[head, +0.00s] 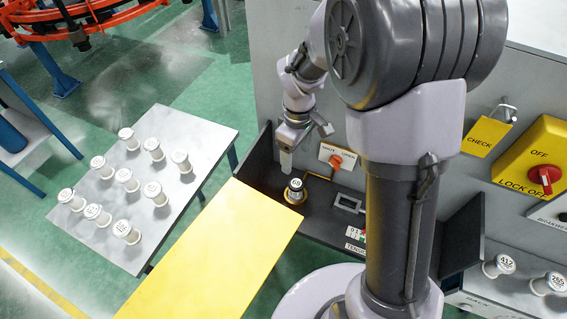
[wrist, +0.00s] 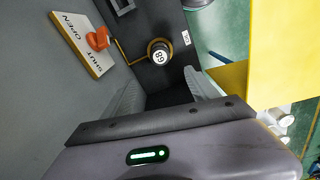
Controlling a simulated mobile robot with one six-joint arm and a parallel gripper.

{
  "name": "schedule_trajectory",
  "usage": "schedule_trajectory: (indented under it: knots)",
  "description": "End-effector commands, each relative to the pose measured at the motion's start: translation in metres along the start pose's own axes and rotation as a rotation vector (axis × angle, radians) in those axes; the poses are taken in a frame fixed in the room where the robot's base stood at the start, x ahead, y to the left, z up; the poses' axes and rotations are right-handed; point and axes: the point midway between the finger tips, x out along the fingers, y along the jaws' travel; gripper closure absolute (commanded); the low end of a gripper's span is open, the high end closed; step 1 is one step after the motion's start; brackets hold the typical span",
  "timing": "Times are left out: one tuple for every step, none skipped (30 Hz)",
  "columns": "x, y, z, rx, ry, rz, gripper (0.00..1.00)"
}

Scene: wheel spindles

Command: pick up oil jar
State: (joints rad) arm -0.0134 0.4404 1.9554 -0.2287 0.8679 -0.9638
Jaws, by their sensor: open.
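No thing is plainly marked as an oil jar. A small dark round piece with a white numbered top (head: 295,190) stands upright in a yellow ring in the dark recessed tray (head: 335,222). The numbered top also shows in the wrist view (wrist: 160,56), beyond my fingertips and roughly between them. My gripper (head: 286,162) hangs above and slightly left of this piece in the head view. In the wrist view my gripper (wrist: 163,92) has its two pale fingers spread apart, with nothing between them.
A yellow panel (head: 215,255) lies left of the tray. A grey table (head: 190,125) holds several white numbered spindles. An orange valve handle (head: 335,161) on a shut/open plate sits on the wall beside my gripper. A grey handle (head: 349,203) stands right of the numbered piece.

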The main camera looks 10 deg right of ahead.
Motion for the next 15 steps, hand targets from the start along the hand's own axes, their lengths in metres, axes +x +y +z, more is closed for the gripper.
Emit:
schedule_trajectory:
  knots:
    - [0.023,-0.001,0.001,0.000,-0.004,-0.003,0.32]
    - [0.033,-0.001,0.002,0.000,-0.004,-0.004,0.32]
    - [0.045,-0.001,0.001,0.001,-0.004,-0.004,0.32]
    - [0.054,-0.001,0.001,0.002,-0.003,-0.004,0.32]
    - [0.063,-0.001,0.002,0.002,-0.003,-0.004,0.32]
    - [0.072,-0.001,0.001,0.002,-0.002,-0.002,0.32]
    - [0.079,-0.001,0.002,0.002,-0.003,-0.003,0.32]
    - [0.084,-0.001,0.002,0.002,-0.002,-0.002,0.32]
    - [0.089,-0.001,0.001,0.002,-0.002,-0.002,0.32]
    - [0.092,-0.001,0.001,0.003,-0.001,-0.002,0.32]
    - [0.095,-0.001,0.001,0.003,-0.001,-0.002,0.32]
    - [0.097,-0.001,0.001,0.004,0.000,-0.001,0.32]
    - [0.099,-0.001,0.002,0.004,0.000,-0.001,0.32]
    - [0.102,-0.001,0.002,0.004,-0.001,-0.002,0.32]
    - [0.107,-0.001,0.003,0.005,-0.001,-0.002,0.32]
